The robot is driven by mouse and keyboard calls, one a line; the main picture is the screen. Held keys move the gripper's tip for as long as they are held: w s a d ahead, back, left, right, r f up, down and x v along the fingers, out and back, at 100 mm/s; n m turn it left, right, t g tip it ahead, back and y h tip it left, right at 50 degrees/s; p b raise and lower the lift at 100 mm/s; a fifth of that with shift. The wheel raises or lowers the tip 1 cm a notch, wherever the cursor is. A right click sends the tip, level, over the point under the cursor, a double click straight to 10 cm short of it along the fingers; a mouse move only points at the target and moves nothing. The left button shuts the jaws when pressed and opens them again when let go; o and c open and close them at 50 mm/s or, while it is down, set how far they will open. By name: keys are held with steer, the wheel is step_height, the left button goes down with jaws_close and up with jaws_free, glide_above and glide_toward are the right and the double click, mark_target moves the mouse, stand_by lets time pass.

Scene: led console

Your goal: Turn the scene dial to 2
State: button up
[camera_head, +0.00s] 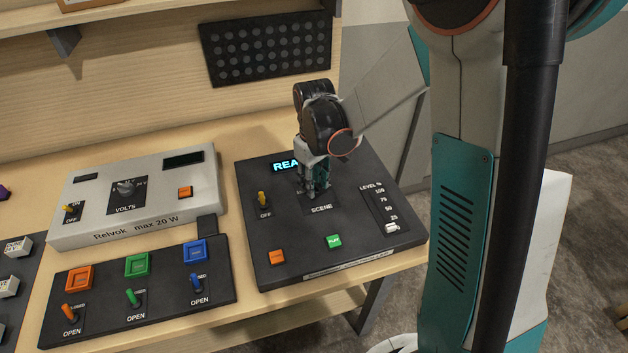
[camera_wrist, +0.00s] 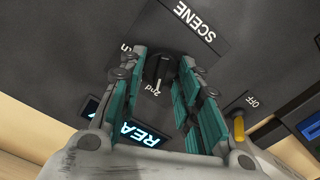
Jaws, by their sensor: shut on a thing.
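The scene dial (camera_wrist: 158,70) is a dark round knob on the black console (camera_head: 262,225), above the word SCENE (camera_head: 321,209). In the wrist view its pale pointer mark faces the display side, beside small lettering that is partly covered. My gripper (camera_head: 314,188) points down over the dial and hides it in the head view. In the wrist view my gripper (camera_wrist: 164,68) has one finger on each side of the dial, shut on it.
A grey power supply (camera_head: 120,228) and a switch panel (camera_head: 110,305) stand to the left.

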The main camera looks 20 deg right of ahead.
steer(key=o, duration=1.1)
steer(key=shift+c, duration=0.2)
step_height(320, 180, up, 12)
steer(key=s+r+m+t+b, duration=0.1)
steer(key=s+r+m+t, duration=0.1)
steer(key=s, duration=0.7)
steer(key=s+r+m+t, duration=0.1)
steer(key=s+m+t, duration=0.1)
steer(key=s+t, duration=0.3)
steer(key=s, duration=0.3)
steer(key=shift+s+r+m+b, duration=0.3)
steer(key=shift+s+r+b, duration=0.05)
steer(key=shift+s+b, duration=0.05)
